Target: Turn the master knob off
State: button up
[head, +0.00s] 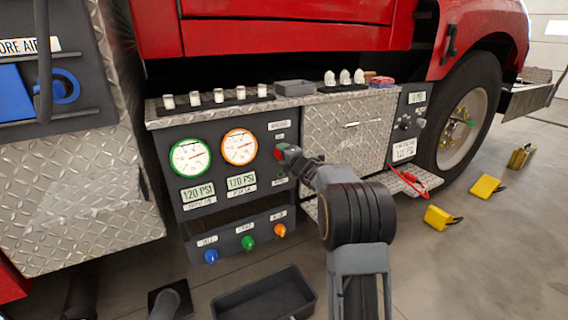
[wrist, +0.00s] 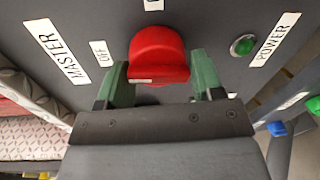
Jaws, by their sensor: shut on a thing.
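The red master knob (wrist: 158,58) is on the grey panel. A MASTER label (wrist: 56,50) and a smaller OFF label (wrist: 102,53) are to its left in the wrist view. My gripper (wrist: 160,80) has its two green fingers on either side of the knob and is shut on it. In the head view my gripper (head: 284,153) reaches the right part of the gauge panel (head: 185,225). The knob is mostly hidden there, with a bit of red showing.
A green POWER light (wrist: 242,45) is right of the knob in the wrist view. Blue, green (head: 248,243) and orange valve knobs sit below the gauges. A black bin (head: 265,298) and yellow chocks (head: 438,217) are on the floor. A diamond-plate box (head: 350,130) stands beside the panel.

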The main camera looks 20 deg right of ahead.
jog(key=shift+r+n+b, duration=0.35)
jog(key=shift+n+b, duration=0.05)
jog(key=shift+n, duration=0.3)
jog(key=o, duration=0.8)
jog(key=shift+a+f, duration=0.1)
jog(key=shift+f, duration=0.1)
jog(key=s+p, duration=0.1)
jog(key=s, duration=0.3)
jog(key=s+d+p, duration=0.1)
jog(key=s, duration=0.4)
jog(key=s+r+p, duration=0.1)
jog(key=s, duration=0.3)
jog(key=shift+s+d, duration=0.3)
